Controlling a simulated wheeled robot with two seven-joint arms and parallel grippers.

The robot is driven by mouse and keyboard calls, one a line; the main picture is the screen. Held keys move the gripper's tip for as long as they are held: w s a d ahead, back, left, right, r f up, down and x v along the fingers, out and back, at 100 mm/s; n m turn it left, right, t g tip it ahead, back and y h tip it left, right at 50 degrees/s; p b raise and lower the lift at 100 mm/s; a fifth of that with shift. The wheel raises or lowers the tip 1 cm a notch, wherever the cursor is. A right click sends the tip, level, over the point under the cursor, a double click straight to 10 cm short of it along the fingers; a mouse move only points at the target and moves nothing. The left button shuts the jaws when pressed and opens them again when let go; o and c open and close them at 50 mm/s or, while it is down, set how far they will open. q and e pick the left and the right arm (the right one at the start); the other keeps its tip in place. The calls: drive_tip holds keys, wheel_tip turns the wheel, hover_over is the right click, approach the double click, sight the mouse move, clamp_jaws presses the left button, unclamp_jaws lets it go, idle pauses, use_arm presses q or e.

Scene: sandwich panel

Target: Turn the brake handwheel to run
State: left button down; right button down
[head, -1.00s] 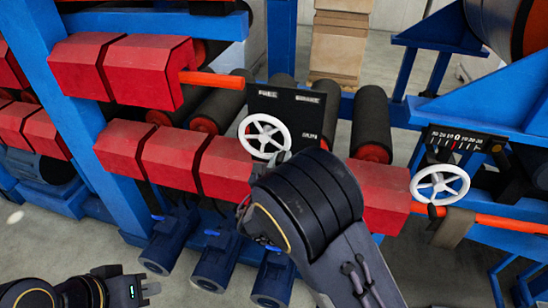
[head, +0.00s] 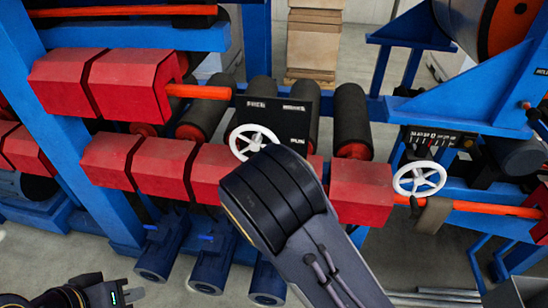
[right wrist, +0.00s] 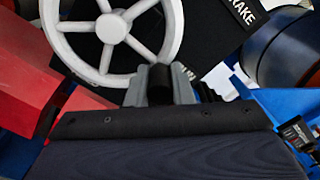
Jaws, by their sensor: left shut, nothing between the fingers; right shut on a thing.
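The white spoked brake handwheel (head: 235,143) stands in front of a black plate (head: 276,113) with white lettering; "RUN" reads at its lower right. In the head view my right arm hides the wheel's lower right edge and my right gripper. In the right wrist view the wheel (right wrist: 108,27) fills the upper left, and my right gripper (right wrist: 160,80) is shut on a black knob (right wrist: 159,84) at its lower rim. My left gripper (head: 127,296) is shut and empty at the lower left, far from the wheel. No pointer on the wheel can be made out.
A second white handwheel (head: 419,179) stands at the right, below a scale. Red blocks (head: 207,172) flank the brake wheel below and left. An orange bar (head: 490,208) runs at the right. Blue motors (head: 213,262) sit low; grey floor (head: 40,252) shows at the left.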

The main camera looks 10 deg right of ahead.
drive_tip(key=c, duration=1.3)
unclamp_jaws()
drive_tip(key=shift+s+a, duration=0.15)
drive_tip(key=shift+s, duration=0.2)
drive_tip(key=b+v, duration=0.2)
drive_tip(key=v, duration=0.5)
